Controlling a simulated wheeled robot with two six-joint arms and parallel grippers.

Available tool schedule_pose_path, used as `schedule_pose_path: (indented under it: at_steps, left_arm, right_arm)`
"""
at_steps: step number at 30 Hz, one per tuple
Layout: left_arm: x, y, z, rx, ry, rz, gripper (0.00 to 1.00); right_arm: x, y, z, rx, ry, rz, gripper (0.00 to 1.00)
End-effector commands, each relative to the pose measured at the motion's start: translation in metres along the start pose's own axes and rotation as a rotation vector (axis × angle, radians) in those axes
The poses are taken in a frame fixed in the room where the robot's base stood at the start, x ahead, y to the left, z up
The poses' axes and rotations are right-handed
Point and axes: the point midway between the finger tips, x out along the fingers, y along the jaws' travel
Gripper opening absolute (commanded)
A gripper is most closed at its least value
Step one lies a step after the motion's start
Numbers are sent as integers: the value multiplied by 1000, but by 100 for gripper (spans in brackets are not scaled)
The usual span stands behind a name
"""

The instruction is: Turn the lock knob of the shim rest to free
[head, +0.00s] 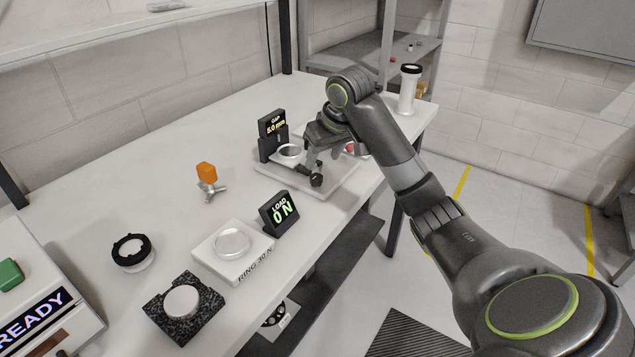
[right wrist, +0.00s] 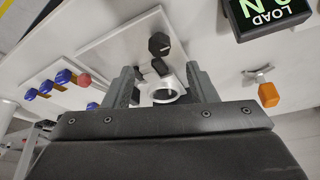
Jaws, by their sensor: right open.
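The lock knob (head: 316,180) is a black faceted knob near the front of a pale base plate (head: 290,183). In the right wrist view the knob (right wrist: 159,44) shows a light mark on its face, and a short dark piece lies beside it. A silver ring (head: 290,151) on the plate, also in the right wrist view (right wrist: 165,90), stands near the knob. I cannot tell which parts make up the shim rest. My right gripper (head: 322,156) is open above the plate, just behind the knob. Its fingers (right wrist: 161,82) hold nothing. My left gripper is out of view.
The GAP display (head: 272,127) reads 5.0 mm behind the ring. The LOAD display (head: 279,212) reads 0 N in front. Blue knobs (right wrist: 63,76) and a red knob (right wrist: 83,80) sit to one side. An orange block on a stand (head: 206,172) is left.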

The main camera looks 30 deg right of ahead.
Motion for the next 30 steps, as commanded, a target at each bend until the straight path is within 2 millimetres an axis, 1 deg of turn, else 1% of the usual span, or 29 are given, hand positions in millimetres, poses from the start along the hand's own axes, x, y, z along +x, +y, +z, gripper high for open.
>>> schedule_pose_path:
  at_steps: [1,3,9,12,15,23,26,30]
  left_arm:
    - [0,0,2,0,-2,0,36]
    - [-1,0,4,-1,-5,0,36]
    - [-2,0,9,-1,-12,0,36]
    - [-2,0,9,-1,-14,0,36]
    - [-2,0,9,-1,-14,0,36]
    - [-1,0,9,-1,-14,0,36]
    - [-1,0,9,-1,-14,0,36]
    - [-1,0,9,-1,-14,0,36]
  right_arm:
    - [13,-1,1,3,-6,-3,52]
    - [26,-1,1,3,-6,-3,52]
    - [58,0,1,2,-5,-1,52]
    - [66,0,0,1,-3,-2,52]
    - [71,0,0,1,-3,0,52]
    - [72,0,0,0,-2,1,52]
    - [72,0,0,0,-2,0,41]
    - [72,0,0,0,-2,0,23]
